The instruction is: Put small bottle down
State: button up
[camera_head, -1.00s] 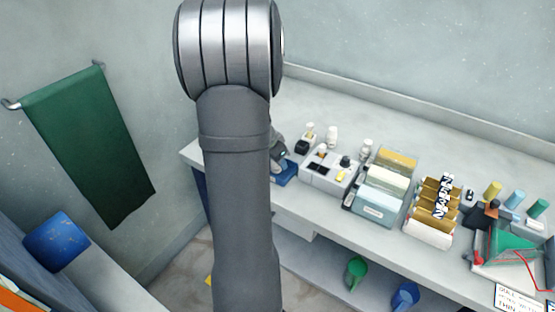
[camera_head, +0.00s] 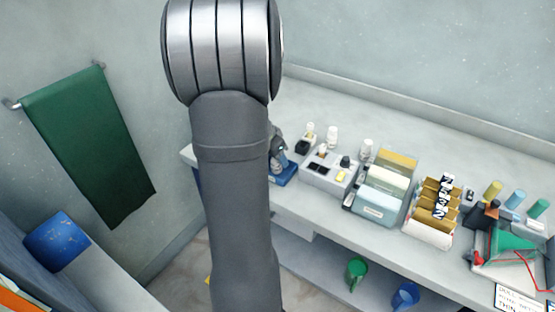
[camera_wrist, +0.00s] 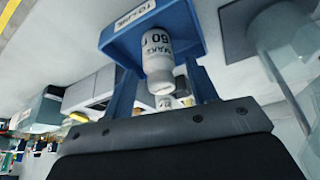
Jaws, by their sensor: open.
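The small bottle (camera_wrist: 158,58) is white with a dark printed label and a white cap. A gap shows beside the bottle on both sides. In the head view the blue tray (camera_head: 286,176) is at the left end of the bench, and my arm hides most of my gripper and the bottle.
A clear container (camera_wrist: 285,35) stands close to the tray in the wrist view.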

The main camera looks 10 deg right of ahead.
jog(key=v, duration=0.9)
jog(key=shift+a+r, duration=0.1)
jog(key=shift+r, duration=0.05)
jog(key=x, duration=1.2)
jog(key=shift+f, duration=0.2)
notch_tip(320, 180, up, 2)
jog(key=shift+r, duration=0.9)
